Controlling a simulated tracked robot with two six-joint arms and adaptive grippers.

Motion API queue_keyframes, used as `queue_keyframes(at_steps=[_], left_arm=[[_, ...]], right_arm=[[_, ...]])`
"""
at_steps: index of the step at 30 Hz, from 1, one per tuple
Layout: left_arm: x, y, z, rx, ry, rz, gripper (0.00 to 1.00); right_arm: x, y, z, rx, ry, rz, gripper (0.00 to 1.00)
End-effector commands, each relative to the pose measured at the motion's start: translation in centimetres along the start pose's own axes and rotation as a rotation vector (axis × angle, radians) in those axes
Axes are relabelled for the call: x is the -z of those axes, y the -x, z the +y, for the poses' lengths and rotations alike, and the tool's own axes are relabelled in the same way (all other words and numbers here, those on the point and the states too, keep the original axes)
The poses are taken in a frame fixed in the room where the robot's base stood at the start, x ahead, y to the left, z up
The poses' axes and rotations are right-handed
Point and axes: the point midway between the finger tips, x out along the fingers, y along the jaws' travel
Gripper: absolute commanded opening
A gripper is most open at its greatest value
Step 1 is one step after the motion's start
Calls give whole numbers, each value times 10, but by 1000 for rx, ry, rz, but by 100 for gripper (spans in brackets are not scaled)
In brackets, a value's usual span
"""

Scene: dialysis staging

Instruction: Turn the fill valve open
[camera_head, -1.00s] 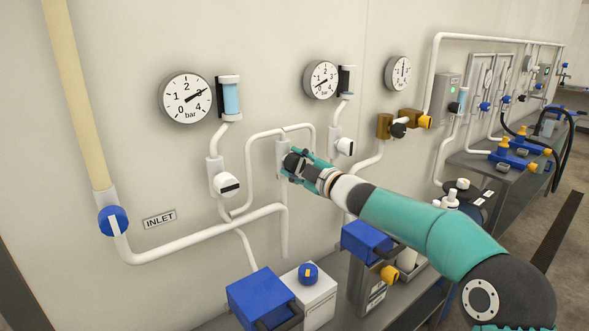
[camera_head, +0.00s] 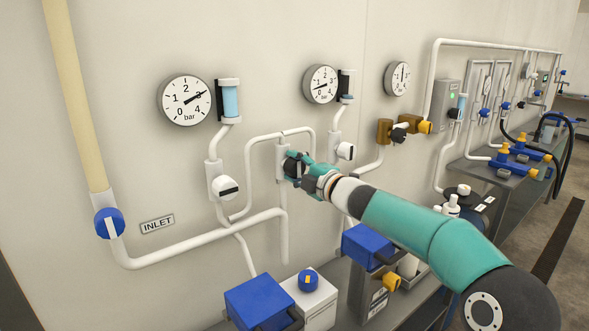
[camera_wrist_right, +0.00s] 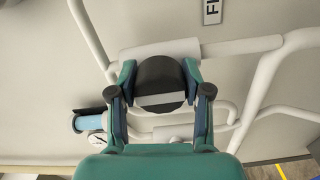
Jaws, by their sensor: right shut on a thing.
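My right gripper (camera_wrist_right: 161,92) is shut on the round black knob of the fill valve (camera_wrist_right: 158,72), with one finger on each side in the right wrist view. A pale bar crosses the knob and lies nearly parallel to the white valve body (camera_wrist_right: 160,48) behind it. In the head view the right gripper (camera_head: 297,166) is at the wall pipework, mostly covering the knob. The valve's white body (camera_head: 282,157) shows just behind it. A partly cut-off label (camera_wrist_right: 212,12) starting with "F" is near the valve. My left gripper is not in view.
A blue inlet valve (camera_head: 109,223) and a white-bodied valve with a black-marked knob (camera_head: 224,187) are to the left. Pressure gauges (camera_head: 186,100) hang above. A blue box (camera_head: 262,301) and a white box with a blue knob (camera_head: 312,297) stand below.

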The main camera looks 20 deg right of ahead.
Motion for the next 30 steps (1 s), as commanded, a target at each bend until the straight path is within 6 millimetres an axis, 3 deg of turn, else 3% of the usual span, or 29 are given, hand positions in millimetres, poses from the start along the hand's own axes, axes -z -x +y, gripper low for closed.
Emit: queue_keyframes(at_steps=[6,7,11,23,30], left_arm=[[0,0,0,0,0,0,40],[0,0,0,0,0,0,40],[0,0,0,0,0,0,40],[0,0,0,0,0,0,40],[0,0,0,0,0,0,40]], right_arm=[[2,-2,-8,13,2,5,14],[2,-2,-8,13,2,5,54],[2,-2,-7,12,1,4,74],[1,2,-2,5,0,2,74],[0,28,-2,5,-2,1,74]])
